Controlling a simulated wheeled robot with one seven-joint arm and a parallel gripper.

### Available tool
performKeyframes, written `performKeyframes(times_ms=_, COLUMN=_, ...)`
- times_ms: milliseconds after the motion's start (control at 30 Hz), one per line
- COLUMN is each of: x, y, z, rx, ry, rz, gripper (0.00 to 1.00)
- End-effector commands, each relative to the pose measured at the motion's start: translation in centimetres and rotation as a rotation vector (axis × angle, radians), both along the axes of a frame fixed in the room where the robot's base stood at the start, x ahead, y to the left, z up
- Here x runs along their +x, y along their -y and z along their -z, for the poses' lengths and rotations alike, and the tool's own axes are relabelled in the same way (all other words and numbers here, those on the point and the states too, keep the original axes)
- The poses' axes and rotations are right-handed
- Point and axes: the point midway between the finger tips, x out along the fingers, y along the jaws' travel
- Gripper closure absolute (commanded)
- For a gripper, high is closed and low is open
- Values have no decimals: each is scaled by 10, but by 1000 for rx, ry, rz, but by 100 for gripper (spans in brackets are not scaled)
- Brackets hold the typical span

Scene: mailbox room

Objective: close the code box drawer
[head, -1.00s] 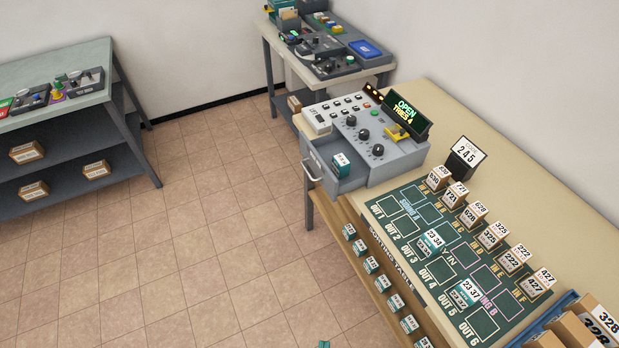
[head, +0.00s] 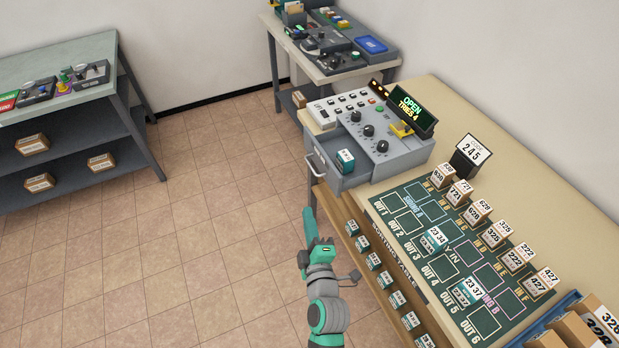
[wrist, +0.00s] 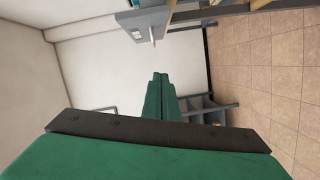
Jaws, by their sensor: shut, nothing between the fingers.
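The grey code box (head: 384,150) stands on the sorting table, with buttons, black knobs and a display reading OPEN, TRIES 4. Its drawer (head: 333,178) sticks out of the front, on the side toward the floor, and holds a small teal-and-white box (head: 345,160). The drawer has a silver handle (head: 315,164) on its front. My gripper (head: 308,213) is below the drawer in the head view, apart from it, over the floor beside the table. In the wrist view its green fingers (wrist: 160,80) are shut together and empty.
The sorting table (head: 540,185) carries a dark green mat (head: 405,232) with several small numbered boxes. A lower shelf along its front edge holds several teal-and-white boxes (head: 374,260). A dark shelf unit (head: 80,150) stands at left. The tiled floor (head: 200,240) between is clear.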

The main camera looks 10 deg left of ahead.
Motion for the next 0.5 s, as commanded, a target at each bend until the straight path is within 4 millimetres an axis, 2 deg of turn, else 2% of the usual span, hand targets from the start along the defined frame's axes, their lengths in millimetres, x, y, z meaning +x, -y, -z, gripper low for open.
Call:
performKeyframes(times_ms=33, x=8, y=-6, z=-7, rx=-25, ry=21, rz=-19, gripper=100)
performKeyframes(times_ms=200, x=20, y=-15, z=-17, rx=-77, ry=55, rz=-52, gripper=100)
performKeyframes(times_ms=367, x=30, y=-19, z=-16, rx=-81, ry=58, rz=-53, gripper=100)
performKeyframes(times_ms=500, x=49, y=-27, z=-16, rx=-81, ry=59, rz=-52, gripper=100)
